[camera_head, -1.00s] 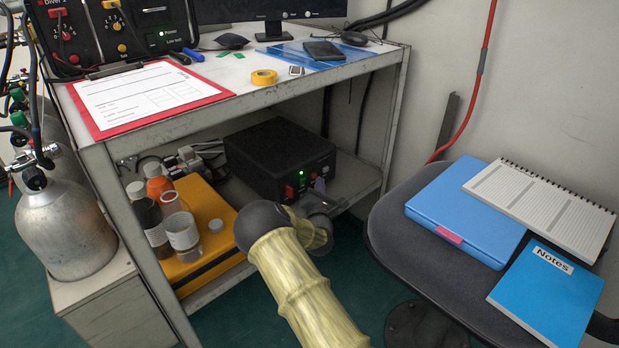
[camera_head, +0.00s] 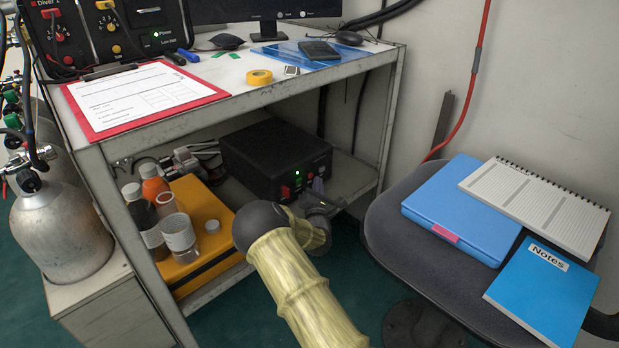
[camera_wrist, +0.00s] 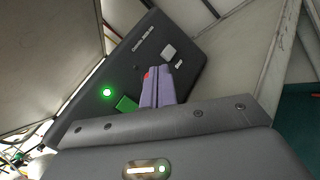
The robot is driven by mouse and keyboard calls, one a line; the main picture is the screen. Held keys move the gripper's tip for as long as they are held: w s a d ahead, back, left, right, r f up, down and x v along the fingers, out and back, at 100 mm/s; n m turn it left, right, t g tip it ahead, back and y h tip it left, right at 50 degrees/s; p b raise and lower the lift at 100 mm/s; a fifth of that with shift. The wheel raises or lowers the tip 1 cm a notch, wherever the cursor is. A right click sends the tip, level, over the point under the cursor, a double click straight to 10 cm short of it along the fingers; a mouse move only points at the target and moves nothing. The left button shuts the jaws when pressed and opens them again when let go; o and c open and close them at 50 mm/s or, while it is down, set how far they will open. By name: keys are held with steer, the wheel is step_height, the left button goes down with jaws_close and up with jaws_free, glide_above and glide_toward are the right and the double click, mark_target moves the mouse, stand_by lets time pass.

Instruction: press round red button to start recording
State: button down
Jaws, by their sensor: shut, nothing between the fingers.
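A black recorder box (camera_head: 262,152) sits on the lower shelf, its front carrying a green light and small red parts (camera_head: 285,191). In the wrist view the box face (camera_wrist: 190,70) appears tilted, with a lit green light (camera_wrist: 107,92), a green part (camera_wrist: 126,103) and a pale square part (camera_wrist: 168,50). A small red spot (camera_wrist: 147,75) shows right at the fingertips, mostly hidden by them; its shape and any contact cannot be told. My gripper (camera_wrist: 156,72) is shut and empty, lavender fingers pointing at the face. In the head view my gripper (camera_head: 318,185) is just in front of the box.
A yellow case (camera_head: 205,205) with several bottles stands left of the box. The tabletop edge (camera_head: 250,98) overhangs the shelf. A chair (camera_head: 385,225) with a blue folder (camera_head: 460,212) and notebooks stands at right.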

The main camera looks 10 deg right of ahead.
stand_by(0.7)
steer(key=shift+w+a, duration=0.25)
steer(key=shift+w, duration=0.15)
steer(key=shift+w+a, duration=0.2)
steer(key=shift+w, duration=0.15)
stand_by(0.9)
steer(key=shift+s+d, duration=0.45)
steer(key=shift+s, duration=0.25)
steer(key=shift+d, duration=0.1)
steer(key=shift+s+d+p, duration=0.5)
steer(key=shift+s+d, duration=0.2)
steer(key=shift+s, duration=0.35)
steer(key=shift+s+d+p, duration=0.5)
steer(key=shift+s+d, duration=0.15)
steer(key=shift+s, duration=0.35)
